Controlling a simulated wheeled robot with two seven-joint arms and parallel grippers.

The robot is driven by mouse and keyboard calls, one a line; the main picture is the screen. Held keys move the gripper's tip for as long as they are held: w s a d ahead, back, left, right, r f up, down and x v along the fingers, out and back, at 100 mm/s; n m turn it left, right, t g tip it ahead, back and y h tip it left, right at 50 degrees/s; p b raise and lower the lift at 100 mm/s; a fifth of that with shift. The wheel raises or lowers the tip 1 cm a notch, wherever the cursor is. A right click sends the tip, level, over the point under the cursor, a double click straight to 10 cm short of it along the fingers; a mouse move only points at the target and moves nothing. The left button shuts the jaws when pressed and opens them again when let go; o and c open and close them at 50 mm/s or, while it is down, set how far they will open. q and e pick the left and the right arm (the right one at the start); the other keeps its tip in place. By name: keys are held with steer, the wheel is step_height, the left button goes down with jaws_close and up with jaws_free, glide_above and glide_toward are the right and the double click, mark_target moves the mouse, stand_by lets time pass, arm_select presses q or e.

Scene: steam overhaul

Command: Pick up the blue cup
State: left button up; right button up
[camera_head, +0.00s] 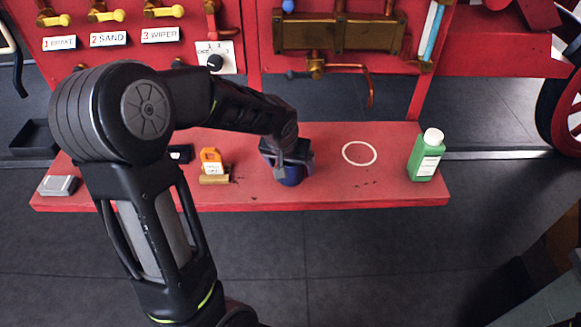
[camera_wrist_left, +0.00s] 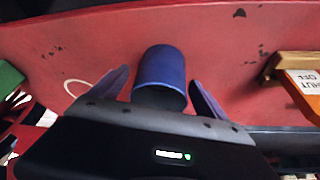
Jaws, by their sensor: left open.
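The blue cup (camera_head: 290,176) stands on the red shelf (camera_head: 330,194) in the head view, partly hidden by my left gripper (camera_head: 289,168). In the left wrist view the blue cup (camera_wrist_left: 161,76) shows its side and dark open mouth. It lies between the two spread fingers of my left gripper (camera_wrist_left: 158,92), with a gap visible on each side. The left gripper is open and holds nothing. My right gripper does not show.
A green bottle with a white cap (camera_head: 426,156) stands at the shelf's right, near a pale ring mark (camera_head: 359,153). An orange tag on a brass block (camera_head: 212,165) sits left of the cup. Brass pipes (camera_head: 340,35) and labelled valves (camera_head: 108,39) are behind.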

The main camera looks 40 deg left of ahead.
arm_select(q)
steer(key=shift+w+f, duration=0.15)
steer(key=shift+f, duration=0.25)
steer(key=c, duration=1.5)
steer(key=shift+r, duration=0.1)
step_height(320, 180, up, 10)
steer(key=shift+b, duration=0.3)
stand_by(0.4)
